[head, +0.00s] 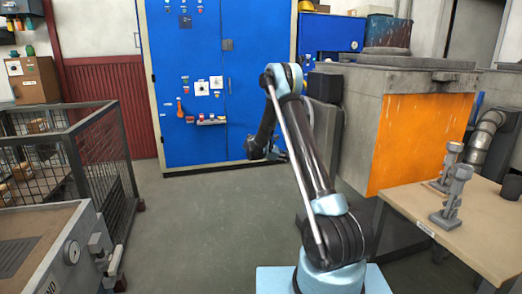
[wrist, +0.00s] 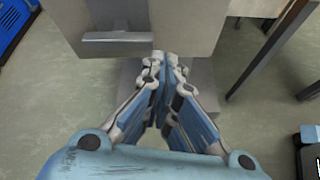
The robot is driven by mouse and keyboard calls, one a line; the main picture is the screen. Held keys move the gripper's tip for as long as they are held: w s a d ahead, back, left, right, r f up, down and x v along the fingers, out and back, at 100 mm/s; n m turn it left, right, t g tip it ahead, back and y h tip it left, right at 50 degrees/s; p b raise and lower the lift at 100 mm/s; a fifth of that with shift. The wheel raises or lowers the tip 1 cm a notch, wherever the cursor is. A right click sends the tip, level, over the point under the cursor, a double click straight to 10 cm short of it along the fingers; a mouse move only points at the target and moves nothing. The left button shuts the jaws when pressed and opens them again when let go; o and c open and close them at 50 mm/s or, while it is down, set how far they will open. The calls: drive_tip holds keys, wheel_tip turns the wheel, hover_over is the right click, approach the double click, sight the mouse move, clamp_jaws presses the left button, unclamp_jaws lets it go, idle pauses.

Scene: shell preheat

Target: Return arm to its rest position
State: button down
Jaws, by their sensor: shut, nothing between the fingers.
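My arm stands up from its light blue base in the middle of the head view, bent at the elbow, with its far end hanging down in front of the blue cabinet. My gripper (wrist: 162,62) shows in the wrist view with its fingertips together and nothing between them. It points toward a grey block-like body with a metal ledge (wrist: 117,37); I cannot tell the gap between them.
The blue cabinet (head: 190,140) stands behind. A grey furnace with an orange front (head: 420,135) and a wooden table (head: 465,235) holding grey fixtures (head: 453,195) are at right. A wire-mesh crate (head: 105,150) and a bench (head: 45,230) are at left. Floor (head: 215,230) between is clear.

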drive_tip(key=s+d+r+m+y, duration=0.25)
drive_tip(key=s+r, duration=0.35)
drive_tip(key=s, duration=0.3)
drive_tip(key=s+d+r+m+g+y, duration=0.1)
drive_tip(key=s+d+r+m+y, duration=0.3)
drive_tip(key=s, duration=0.6)
drive_tip(key=s+d+r+m, duration=0.1)
drive_tip(key=s+r+m, duration=0.1)
drive_tip(key=s+r, duration=0.6)
drive_tip(key=s+a+f+m+y, duration=0.1)
drive_tip(key=s+f+m+y, duration=0.1)
drive_tip(key=s, duration=0.8)
drive_tip(key=s+a+f+m+y, duration=0.1)
drive_tip(key=s+f+m, duration=0.3)
drive_tip(key=s, duration=0.7)
drive_tip(key=s+a+f+m+y, duration=0.2)
drive_tip(key=s+f, duration=0.3)
drive_tip(key=s, duration=0.5)
drive_tip(key=shift+s+a+m+y, duration=0.35)
drive_tip(key=shift+a+m, duration=0.35)
drive_tip(key=shift+m, duration=0.15)
